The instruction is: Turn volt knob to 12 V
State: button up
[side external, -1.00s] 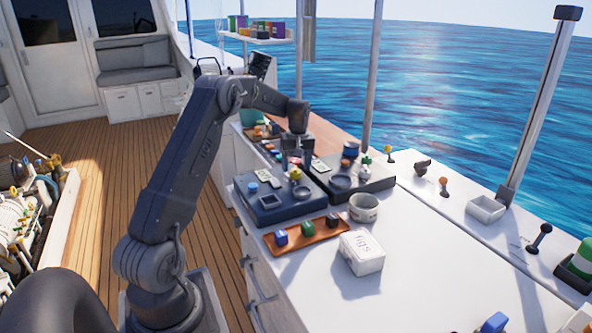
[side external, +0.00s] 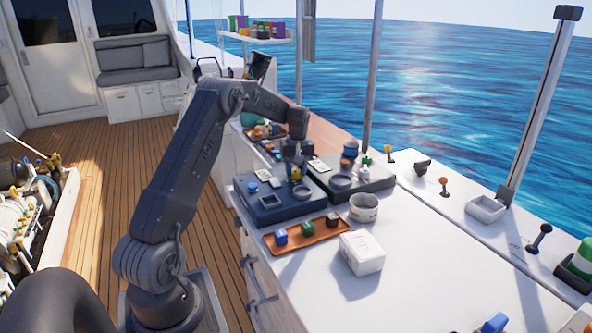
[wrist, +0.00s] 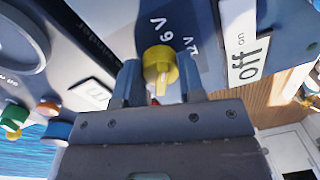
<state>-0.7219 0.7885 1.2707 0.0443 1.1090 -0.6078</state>
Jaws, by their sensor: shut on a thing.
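The yellow volt knob (wrist: 160,68) sits on the dark blue panel, with the labels "6 V" (wrist: 168,32) and "12 V" (wrist: 191,50) printed beside it in the wrist view. My gripper (wrist: 160,84) is shut on the knob, one finger on each side of it. In the side external view, my gripper (side external: 296,168) is low over the dark control box (side external: 268,212), and its fingers partly hide the knob. I cannot tell clearly which label the knob points to.
An "off/on" plate (wrist: 245,45) lies right of the knob in the wrist view. In the side external view, a brown tray (side external: 313,238) with coloured blocks, a white box (side external: 361,254) and a round cup (side external: 364,207) stand nearby. The white counter right of them is largely clear.

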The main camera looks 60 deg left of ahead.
aim_at(297, 169)
dwell(0.3)
jog(key=m, duration=0.5)
jog(key=shift+m, duration=0.4)
jog(key=m, duration=0.5)
jog(key=shift+m, duration=0.4)
jog(key=o, duration=0.9)
jog(key=shift+s, duration=0.1)
jog(key=shift+r, duration=0.1)
notch_tip(297, 169, up, 14)
jog(key=shift+d, duration=0.35)
